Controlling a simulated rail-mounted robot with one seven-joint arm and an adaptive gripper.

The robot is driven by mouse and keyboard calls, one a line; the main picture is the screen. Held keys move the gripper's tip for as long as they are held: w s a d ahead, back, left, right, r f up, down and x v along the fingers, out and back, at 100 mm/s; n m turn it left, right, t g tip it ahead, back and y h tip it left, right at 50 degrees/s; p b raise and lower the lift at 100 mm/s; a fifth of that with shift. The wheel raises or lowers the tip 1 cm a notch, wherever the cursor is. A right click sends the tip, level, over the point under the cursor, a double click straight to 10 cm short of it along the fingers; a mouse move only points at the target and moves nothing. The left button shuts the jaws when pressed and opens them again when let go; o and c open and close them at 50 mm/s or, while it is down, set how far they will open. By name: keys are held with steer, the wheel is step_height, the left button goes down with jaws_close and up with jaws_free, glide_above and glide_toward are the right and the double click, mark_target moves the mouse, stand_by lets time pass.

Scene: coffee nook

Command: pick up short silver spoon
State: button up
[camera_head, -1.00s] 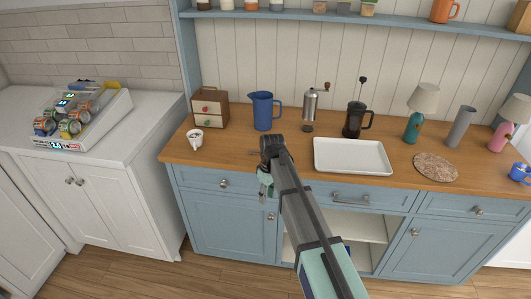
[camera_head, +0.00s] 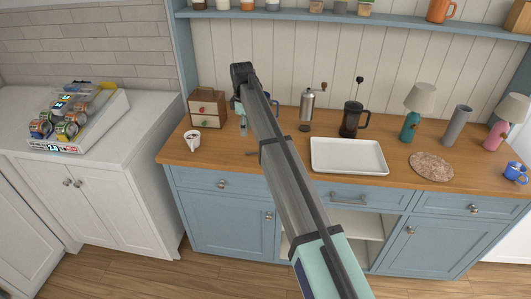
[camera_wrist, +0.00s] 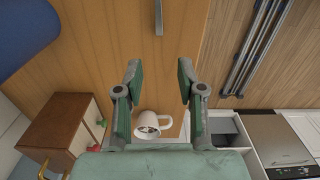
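A slim silver strip (camera_wrist: 158,17), which looks like the spoon's handle, lies on the wooden counter at the top edge of the wrist view. The rest of it is out of frame. In the head view a small dark sliver (camera_head: 250,153) on the counter beside my arm may be the same thing. My gripper (camera_wrist: 160,72) is open and empty above the counter, its two green-grey fingers apart, with the strip ahead of the gap between them. In the head view the gripper (camera_head: 243,124) is partly hidden by my arm.
A white mug (camera_head: 192,141) and a wooden drawer box (camera_head: 208,107) stand at the left. A blue pitcher (camera_head: 268,101) is mostly behind my arm. A white tray (camera_head: 348,170), grinder (camera_head: 307,104) and French press (camera_head: 350,119) are to the right.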

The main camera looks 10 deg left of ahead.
steer(key=p, duration=0.2)
glide_above(247, 153)
step_height(247, 153, down, 6)
steer(key=shift+w+a+f, duration=0.1)
steer(key=shift+a, duration=0.05)
steer(key=shift+f+p, duration=1)
steer(key=shift+f, duration=1.55)
jaws_close()
